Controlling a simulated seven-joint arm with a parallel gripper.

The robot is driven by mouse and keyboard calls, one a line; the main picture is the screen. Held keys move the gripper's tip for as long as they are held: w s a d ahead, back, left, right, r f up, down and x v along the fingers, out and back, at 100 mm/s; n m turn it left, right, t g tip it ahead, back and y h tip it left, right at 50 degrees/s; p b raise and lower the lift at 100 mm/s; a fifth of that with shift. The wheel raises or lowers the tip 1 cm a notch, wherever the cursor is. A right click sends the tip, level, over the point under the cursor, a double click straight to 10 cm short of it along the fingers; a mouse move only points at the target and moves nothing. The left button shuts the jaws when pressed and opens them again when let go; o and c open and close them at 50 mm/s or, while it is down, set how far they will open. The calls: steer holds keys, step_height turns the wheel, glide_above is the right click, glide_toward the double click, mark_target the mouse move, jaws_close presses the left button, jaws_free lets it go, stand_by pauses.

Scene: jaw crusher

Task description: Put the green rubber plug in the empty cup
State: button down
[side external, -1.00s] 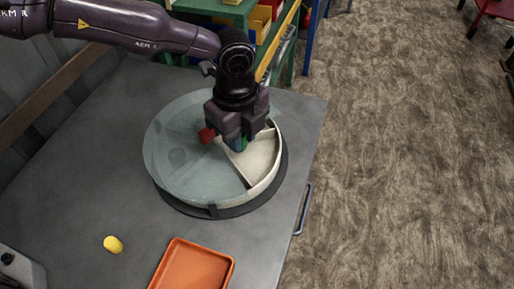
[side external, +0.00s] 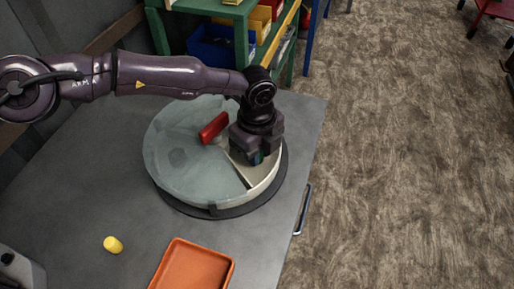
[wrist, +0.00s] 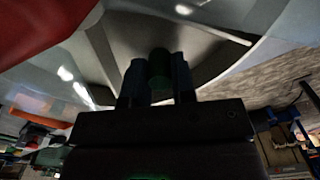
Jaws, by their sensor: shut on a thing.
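A round drum (side external: 263,190) stands on the grey table, covered by a translucent lid (side external: 178,160) with a red handle (side external: 214,127). A wedge-shaped opening on its right side shows a pale compartment (side external: 247,174) with dividing walls; its visible floor is bare. My gripper (side external: 257,158) is over this opening, pointing down. In the wrist view, its two fingers are shut on the green rubber plug (wrist: 160,68), a dark green cylinder. The plug is mostly hidden by the gripper in the side view. I cannot tell its exact height above the compartment floor. No separate cup is visible.
An orange tray (side external: 232,262) sits at the front edge of the picture. A green shelf with coloured bins (side external: 213,46) stands behind. The table's right edge is close to the drum.

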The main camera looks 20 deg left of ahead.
steer(key=shift+f, duration=0.2)
steer(key=c, duration=1)
jaws_free()
steer(key=shift+o, duration=0.2)
steer(key=shift+r, duration=0.1)
step_height(320, 180, up, 12)
steer(key=shift+r, duration=0.2)
